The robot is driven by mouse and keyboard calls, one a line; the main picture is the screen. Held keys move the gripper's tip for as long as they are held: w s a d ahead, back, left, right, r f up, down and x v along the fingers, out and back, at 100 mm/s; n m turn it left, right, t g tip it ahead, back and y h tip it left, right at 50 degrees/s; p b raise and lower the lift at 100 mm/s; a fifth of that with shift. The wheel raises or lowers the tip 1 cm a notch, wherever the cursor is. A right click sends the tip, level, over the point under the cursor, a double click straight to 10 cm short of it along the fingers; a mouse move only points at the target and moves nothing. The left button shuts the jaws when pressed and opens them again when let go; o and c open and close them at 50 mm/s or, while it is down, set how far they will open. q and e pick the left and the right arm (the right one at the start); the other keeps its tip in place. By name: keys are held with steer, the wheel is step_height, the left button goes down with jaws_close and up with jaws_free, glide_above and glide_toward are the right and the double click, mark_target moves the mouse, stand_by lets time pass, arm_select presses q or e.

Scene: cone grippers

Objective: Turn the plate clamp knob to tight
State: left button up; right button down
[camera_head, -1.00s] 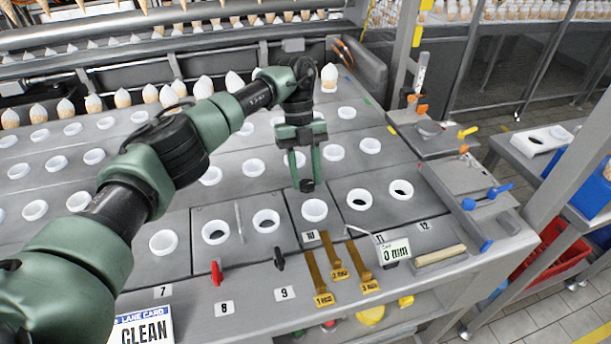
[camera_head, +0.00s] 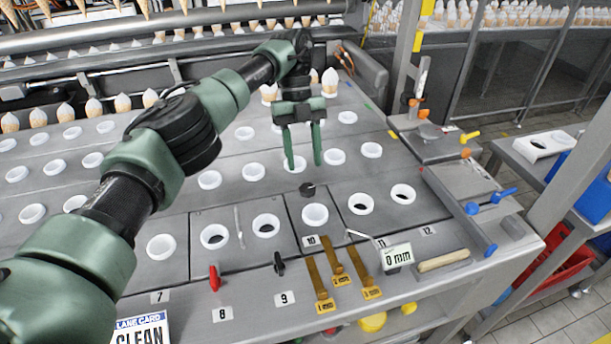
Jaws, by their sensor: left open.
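A small dark round knob (camera_head: 307,189), which I take to be the plate clamp knob, sits at the back edge of the lane 10 plate (camera_head: 328,238). It is too small to read whether it is set tight. My left gripper (camera_head: 304,164) is open and empty, with its green fingers pointing down. It is above and slightly behind the knob, apart from it. My right gripper is not in view.
White ring holders (camera_head: 314,214) stand in rows on the grey deck. A red handle (camera_head: 214,278) and a black handle (camera_head: 279,263) stand at the front near lanes 8 and 9. Yellow gauge strips (camera_head: 319,284) and a "0 mm" display (camera_head: 397,256) lie in front of the plate.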

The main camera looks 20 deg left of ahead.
arm_select(q)
steer(key=shift+v, duration=1.1)
